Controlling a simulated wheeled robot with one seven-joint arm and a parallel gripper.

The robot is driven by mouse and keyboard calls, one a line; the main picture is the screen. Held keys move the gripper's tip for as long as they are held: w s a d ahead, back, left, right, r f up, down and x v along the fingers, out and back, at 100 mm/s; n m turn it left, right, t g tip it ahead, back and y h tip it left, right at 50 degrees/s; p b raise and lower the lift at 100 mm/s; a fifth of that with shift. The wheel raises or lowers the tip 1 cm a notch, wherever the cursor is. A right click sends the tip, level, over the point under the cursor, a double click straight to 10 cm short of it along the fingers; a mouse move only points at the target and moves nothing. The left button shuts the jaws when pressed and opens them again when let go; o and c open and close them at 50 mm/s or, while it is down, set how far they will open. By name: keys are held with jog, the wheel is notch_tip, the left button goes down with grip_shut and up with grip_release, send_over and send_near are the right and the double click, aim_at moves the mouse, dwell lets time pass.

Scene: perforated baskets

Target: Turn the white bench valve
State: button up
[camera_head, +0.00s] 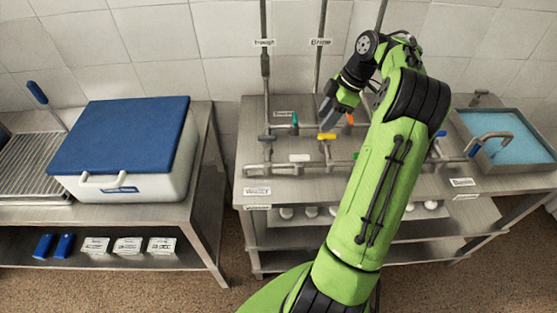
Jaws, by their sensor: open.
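The white bench valve shows as a small white handle (300,157) on the pipework over the steel bench (255,215), left of the arm. It lies roughly level across the picture. My gripper (327,123) is open, above and to the right of the white handle, and apart from it in the picture. Its fingers point down toward the yellow handle (326,136); I cannot tell how far above that handle they are. Nothing shows between the fingers.
A teal handle (294,123), an orange handle (350,119) and a blue handle (441,133) are on nearby pipes. Vertical pipes (265,70) rise along the wall. A water basin (505,135) is at the right. A blue-lidded cooler (125,135) stands on the left table.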

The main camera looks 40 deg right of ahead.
aim_at(300, 156)
jog(key=b+x, duration=0.4)
jog(key=x, duration=1.2)
jog(key=shift+d, duration=0.1)
grip_shut()
